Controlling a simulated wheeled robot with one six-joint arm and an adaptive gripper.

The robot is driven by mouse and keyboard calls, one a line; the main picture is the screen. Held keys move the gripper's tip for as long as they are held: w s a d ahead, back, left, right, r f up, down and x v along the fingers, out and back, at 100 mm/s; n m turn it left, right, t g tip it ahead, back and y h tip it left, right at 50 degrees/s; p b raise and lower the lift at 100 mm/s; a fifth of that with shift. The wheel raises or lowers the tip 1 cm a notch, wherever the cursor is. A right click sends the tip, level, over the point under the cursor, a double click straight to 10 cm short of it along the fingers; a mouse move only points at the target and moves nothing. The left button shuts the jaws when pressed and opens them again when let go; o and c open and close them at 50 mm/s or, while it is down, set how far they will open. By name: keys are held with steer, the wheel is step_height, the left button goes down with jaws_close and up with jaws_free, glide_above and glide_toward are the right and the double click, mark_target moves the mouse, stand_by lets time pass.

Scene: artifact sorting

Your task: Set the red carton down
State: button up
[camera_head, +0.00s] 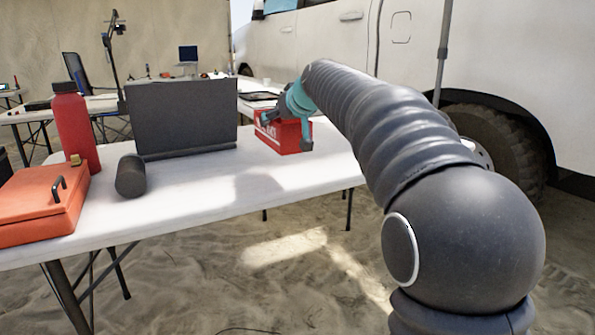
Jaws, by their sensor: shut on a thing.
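The red carton (285,139) with white lettering is at the right end of the white folding table (225,181). My gripper (287,132) is shut on the carton from above, with a finger showing on its front right side. The far side of the grip is hidden. The carton looks upright. I cannot tell whether its bottom touches the table or is slightly above it.
A dark open case or laptop (185,117) stands left of the carton. A dark cylinder (131,176), a red bottle (75,125) and an orange case (40,203) are further left. The table's front middle is clear. A white vehicle (420,60) stands behind my arm.

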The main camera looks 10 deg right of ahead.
steer(key=w+d+b, duration=0.2)
steer(key=d+b, duration=0.1)
steer(key=d, duration=1.4)
steer(key=shift+w+a+f+b, duration=0.35)
steer(key=shift+w+a+f, duration=0.6)
steer(key=shift+a+f, duration=0.85)
steer(key=shift+w+a+f+b, duration=0.35)
steer(key=shift+w+a+f, duration=0.6)
steer(key=shift+a+f, duration=0.8)
steer(key=shift+w+a+f+b, duration=0.35)
steer(key=shift+w+a+f, duration=0.6)
steer(key=shift+a+f, duration=0.85)
steer(key=shift+r, duration=0.15)
steer(key=o, duration=1)
steer(key=shift+c, duration=0.2)
